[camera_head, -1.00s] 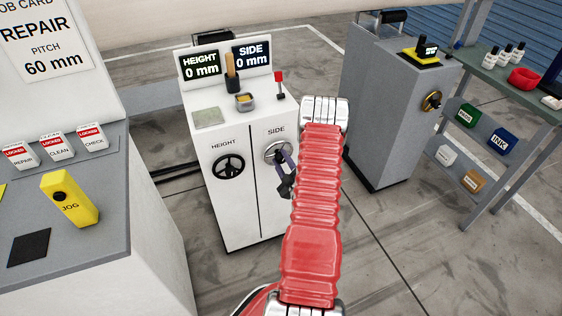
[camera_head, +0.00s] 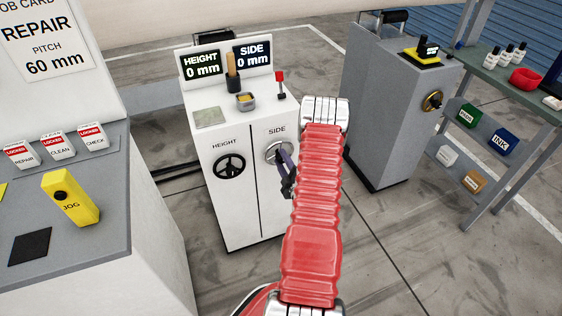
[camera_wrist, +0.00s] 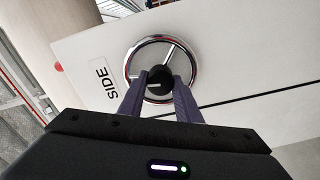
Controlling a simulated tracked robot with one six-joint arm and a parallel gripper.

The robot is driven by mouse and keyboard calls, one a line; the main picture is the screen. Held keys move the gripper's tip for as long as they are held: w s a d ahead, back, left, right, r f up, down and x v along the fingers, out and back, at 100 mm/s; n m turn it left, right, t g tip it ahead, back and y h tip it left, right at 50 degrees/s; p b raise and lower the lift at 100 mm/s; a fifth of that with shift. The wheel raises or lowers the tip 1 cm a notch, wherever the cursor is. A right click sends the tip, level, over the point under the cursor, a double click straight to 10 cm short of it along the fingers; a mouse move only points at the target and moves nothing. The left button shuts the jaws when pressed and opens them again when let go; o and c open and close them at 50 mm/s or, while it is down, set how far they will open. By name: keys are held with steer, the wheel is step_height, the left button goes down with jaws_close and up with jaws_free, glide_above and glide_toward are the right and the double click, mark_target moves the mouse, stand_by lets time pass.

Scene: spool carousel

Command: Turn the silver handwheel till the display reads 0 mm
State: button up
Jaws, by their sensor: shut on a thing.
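The silver handwheel (camera_head: 274,153) is on the front of the white cabinet, under the SIDE label. In the wrist view the silver handwheel (camera_wrist: 189,53) shows its chrome rim, spokes and black hub. My gripper (camera_head: 282,160) reaches it from the front; in the wrist view my gripper (camera_wrist: 160,82) has its two purple fingers shut on the handwheel at its hub. The SIDE display (camera_head: 252,55) on top of the cabinet reads 0 mm. The HEIGHT display (camera_head: 201,65) beside it also reads 0 mm. My red arm hides part of the cabinet's right side.
A black HEIGHT handwheel (camera_head: 229,166) sits left of the silver one. A red-topped lever (camera_head: 280,86) and a small tray (camera_head: 245,102) are on the cabinet top. A grey cabinet (camera_head: 385,110) stands to the right, a grey console (camera_head: 120,220) to the left.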

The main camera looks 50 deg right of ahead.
steer(key=o, duration=0.7)
steer(key=shift+w+a+f, duration=0.15)
steer(key=shift+a+f, duration=0.05)
steer(key=shift+a, duration=0.1)
steer(key=o, duration=0.4)
steer(key=shift+d+r, duration=0.1)
steer(key=shift+d, duration=0.05)
steer(key=shift+c, duration=0.2)
steer(key=shift+s, duration=0.2)
steer(key=v, duration=1.3)
steer(key=shift+s, duration=0.25)
